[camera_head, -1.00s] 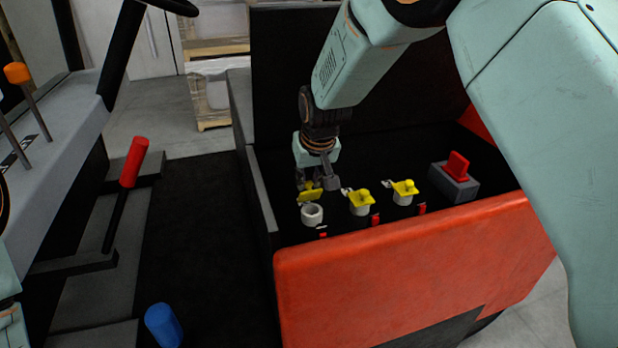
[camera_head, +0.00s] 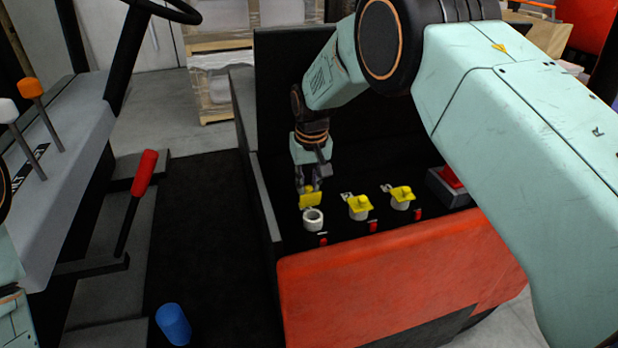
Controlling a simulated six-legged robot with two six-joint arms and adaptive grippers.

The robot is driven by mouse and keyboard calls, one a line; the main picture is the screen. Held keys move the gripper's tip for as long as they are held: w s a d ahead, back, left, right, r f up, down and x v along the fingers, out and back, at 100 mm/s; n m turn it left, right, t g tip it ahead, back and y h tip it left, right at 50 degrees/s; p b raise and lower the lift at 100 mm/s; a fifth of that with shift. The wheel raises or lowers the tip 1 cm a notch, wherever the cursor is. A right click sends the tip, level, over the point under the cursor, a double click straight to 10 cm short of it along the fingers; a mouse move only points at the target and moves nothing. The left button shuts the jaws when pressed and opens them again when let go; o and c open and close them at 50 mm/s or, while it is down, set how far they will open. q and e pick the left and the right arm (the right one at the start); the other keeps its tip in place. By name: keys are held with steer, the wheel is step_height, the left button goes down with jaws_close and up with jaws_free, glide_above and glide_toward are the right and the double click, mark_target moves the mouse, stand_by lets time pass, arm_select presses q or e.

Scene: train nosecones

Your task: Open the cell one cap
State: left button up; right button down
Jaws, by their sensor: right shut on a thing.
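Three cell caps stand in a row in the black battery compartment. The leftmost yellow cap (camera_head: 311,201) is tipped up at the back of its white filler ring (camera_head: 313,219), whose round opening shows. The middle cap (camera_head: 359,205) and the right cap (camera_head: 401,194) sit down over their white necks. My right gripper (camera_head: 309,186) reaches down from behind the leftmost cap and is shut on its yellow knob; the fingertips are small and partly hidden. My left gripper is out of view; only a bit of my left arm shows at the lower left edge.
The red front wall (camera_head: 400,275) of the compartment stands close before the caps. A red switch on a grey block (camera_head: 450,185) is at the right, partly behind my arm. A red-handled lever (camera_head: 144,172) and a blue cylinder (camera_head: 173,324) are at the left.

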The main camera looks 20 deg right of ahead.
stand_by(0.3)
steer(key=c, duration=1.2)
jaws_free()
